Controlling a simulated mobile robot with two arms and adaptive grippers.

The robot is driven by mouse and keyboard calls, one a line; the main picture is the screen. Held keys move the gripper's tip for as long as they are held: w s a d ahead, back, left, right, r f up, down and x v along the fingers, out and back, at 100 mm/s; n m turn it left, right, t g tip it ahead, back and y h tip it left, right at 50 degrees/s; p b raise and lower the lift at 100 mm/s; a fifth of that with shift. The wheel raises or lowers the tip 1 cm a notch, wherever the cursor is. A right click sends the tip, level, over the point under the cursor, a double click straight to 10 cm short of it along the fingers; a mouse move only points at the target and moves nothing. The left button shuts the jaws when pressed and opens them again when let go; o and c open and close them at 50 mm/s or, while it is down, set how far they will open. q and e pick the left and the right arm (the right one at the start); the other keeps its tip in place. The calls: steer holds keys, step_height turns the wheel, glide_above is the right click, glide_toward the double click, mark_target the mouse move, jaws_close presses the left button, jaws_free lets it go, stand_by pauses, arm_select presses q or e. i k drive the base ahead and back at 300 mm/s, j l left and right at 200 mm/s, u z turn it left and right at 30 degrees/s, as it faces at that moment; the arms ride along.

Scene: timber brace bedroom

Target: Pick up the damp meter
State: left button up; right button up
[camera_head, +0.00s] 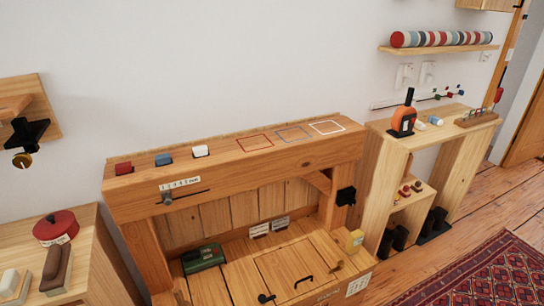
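No thing in view is readably marked as the damp meter. An orange device with a black top and black base (403,119) stands upright on the right wooden cabinet and may be it. A small yellow block-like thing (354,240) at the right end of the bench's lower deck is another candidate; its details are too small to tell. Neither of my grippers is in view.
The wooden bench (230,163) carries red, blue and white blocks and three coloured outlines. A green box (203,257) lies on its lower deck. The right cabinet (390,160) holds small items. A red round tin (56,227) sits at left. A patterned rug (490,275) covers floor.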

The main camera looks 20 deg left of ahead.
mark_target(355, 238)
steer(key=i+l+u, duration=0.45)
steer(key=i+l, duration=0.7)
steer(key=i, duration=0.1)
